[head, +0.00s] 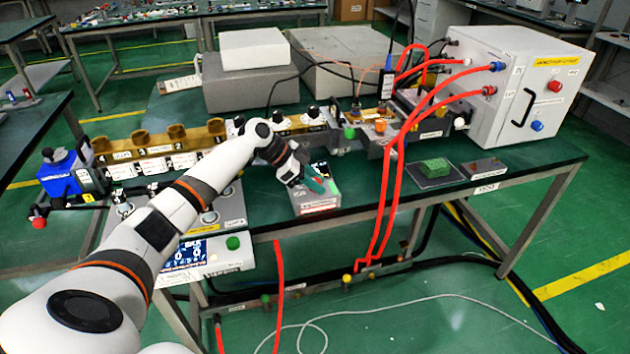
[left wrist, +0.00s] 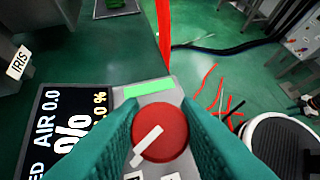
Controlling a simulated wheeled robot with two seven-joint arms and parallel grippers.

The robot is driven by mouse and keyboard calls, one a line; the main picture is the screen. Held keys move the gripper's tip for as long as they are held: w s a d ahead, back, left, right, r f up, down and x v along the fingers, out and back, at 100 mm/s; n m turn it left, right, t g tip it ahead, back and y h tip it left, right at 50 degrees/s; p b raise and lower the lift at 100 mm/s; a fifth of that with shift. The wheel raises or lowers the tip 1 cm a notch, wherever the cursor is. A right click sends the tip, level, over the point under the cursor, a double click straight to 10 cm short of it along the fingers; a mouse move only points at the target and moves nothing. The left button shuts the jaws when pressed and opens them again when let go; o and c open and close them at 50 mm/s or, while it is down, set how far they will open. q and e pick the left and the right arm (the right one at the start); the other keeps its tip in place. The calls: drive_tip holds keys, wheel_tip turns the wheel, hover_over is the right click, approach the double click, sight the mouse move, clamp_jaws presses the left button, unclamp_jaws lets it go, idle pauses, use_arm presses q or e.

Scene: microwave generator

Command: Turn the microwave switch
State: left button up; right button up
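A round red knob (left wrist: 160,132) with a white pointer bar sits on a grey panel. The bar lies on a slant, from lower left to upper right. My left gripper (left wrist: 159,108) has its teal fingers on either side of the knob, against its edges with no clear gap. In the head view the left gripper (head: 316,184) points down at a small box (head: 318,203) at the bench's front edge. The knob is hidden by the gripper there. A dark display (left wrist: 65,125) reading "AIR 0.0" and a green strip (left wrist: 149,89) are beside the knob. My right gripper is out of view.
A white generator box (head: 520,85) stands at the right, with red cables (head: 388,190) hanging over the bench front. A row of brass-coloured parts (head: 165,140) lies behind my arm.

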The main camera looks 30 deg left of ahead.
use_arm(q)
drive_tip(key=shift+r+n+p, duration=0.15)
drive_tip(key=shift+n+p, duration=0.25)
drive_tip(key=shift+p, duration=0.3)
drive_tip(key=shift+c, duration=0.4)
drive_tip(key=n+t+y+p, duration=0.2)
drive_tip(key=n+p, duration=0.3)
drive_tip(key=p, duration=0.3)
drive_tip(key=n+t+y+p, duration=0.1)
drive_tip(key=n+y+p, duration=0.4)
drive_tip(key=p, duration=0.4)
drive_tip(key=shift+r+t, duration=0.1)
drive_tip(key=shift+t, duration=0.3)
drive_tip(key=shift+f+n+y+p, duration=0.2)
drive_tip(key=shift+n+y+p, duration=0.4)
drive_tip(key=shift+p, duration=0.2)
drive_tip(key=o, duration=1)
